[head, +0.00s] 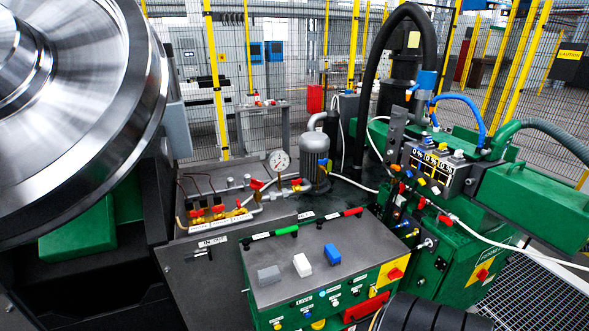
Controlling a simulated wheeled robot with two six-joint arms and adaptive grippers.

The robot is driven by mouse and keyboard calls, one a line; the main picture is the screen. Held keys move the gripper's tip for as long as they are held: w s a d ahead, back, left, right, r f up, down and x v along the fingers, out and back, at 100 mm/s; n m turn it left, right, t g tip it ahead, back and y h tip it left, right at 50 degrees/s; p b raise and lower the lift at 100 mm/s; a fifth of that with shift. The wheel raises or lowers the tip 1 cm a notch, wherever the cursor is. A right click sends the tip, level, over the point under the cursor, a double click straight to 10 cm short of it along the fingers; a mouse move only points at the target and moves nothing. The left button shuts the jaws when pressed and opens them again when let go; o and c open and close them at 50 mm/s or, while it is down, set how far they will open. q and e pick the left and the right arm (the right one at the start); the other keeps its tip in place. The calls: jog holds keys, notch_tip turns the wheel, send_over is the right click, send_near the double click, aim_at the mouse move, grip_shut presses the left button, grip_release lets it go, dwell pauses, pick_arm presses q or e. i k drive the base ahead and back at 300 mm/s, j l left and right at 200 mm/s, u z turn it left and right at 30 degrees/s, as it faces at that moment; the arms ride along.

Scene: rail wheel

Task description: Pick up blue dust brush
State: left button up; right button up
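A small blue block, which looks like the blue dust brush (332,254), lies on the grey top of a green control cabinet (290,275), right of centre. A white block (302,265) and a grey block (269,275) lie in a row to its left, apart from it. Bristles cannot be made out at this size. Neither of my grippers shows. A dark rounded part at the bottom edge, right of centre, may be a link of my arm; no fingers show on it.
A large shiny rail wheel (75,95) fills the left. Behind the cabinet stand a pressure gauge (279,161), valves and a grey cylinder (315,160). A green machine (520,205) with hoses stands at right. The air above the blocks looks clear.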

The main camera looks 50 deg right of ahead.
aim_at(330, 252)
jog(key=z, duration=1.95)
